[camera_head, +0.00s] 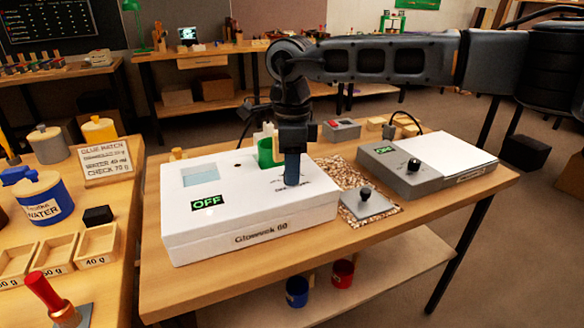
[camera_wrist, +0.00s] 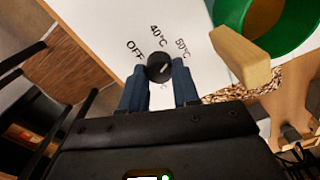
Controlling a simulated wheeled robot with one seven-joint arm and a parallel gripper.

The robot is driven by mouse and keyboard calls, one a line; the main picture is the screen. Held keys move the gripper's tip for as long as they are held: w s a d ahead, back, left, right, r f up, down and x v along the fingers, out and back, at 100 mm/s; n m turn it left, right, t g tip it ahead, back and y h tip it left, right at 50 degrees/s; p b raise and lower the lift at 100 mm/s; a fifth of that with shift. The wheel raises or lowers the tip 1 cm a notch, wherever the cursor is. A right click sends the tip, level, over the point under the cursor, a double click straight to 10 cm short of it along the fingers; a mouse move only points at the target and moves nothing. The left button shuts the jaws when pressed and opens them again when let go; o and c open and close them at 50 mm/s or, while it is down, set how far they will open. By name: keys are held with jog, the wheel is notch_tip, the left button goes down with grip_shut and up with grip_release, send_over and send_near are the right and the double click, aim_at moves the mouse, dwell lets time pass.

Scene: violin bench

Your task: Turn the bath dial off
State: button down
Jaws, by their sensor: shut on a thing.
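The bath is a white box (camera_head: 225,228) on the wooden table in the head view, and its green display (camera_head: 208,202) reads OFF. Its dial (camera_wrist: 157,68) is a round black knob in the wrist view, with OFF, 40°C and what looks like 50°C printed around it. A short pale mark on the knob slants up and right; its exact setting is hard to tell. My gripper (camera_head: 291,180) points down at the bath's top right part, its blue fingers on either side of the dial and shut on it. In the head view the fingers hide the dial.
A green pot (camera_head: 268,152) with a wooden handle (camera_wrist: 242,55) stands in the bath close beside my gripper. Right of the bath are a metal plate with a black knob (camera_head: 368,202) and a grey device (camera_head: 402,172) also showing OFF. A blue WATER pot (camera_head: 42,198) stands left.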

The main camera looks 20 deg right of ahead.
jog(key=n, duration=0.4)
jog(key=shift+w+r+n, duration=0.1)
jog(key=shift+n, duration=0.2)
jog(key=n, duration=0.5)
jog(key=shift+w, duration=0.1)
jog(key=n, duration=0.5)
jog(key=shift+a, duration=0.1)
jog(key=shift+a+n+p, duration=0.1)
jog(key=shift+n+p, duration=0.3)
jog(key=shift+n, duration=1.8)
jog(key=c, duration=0.8)
grip_release()
notch_tip(320, 180, up, 8)
jog(key=shift+f, duration=0.15)
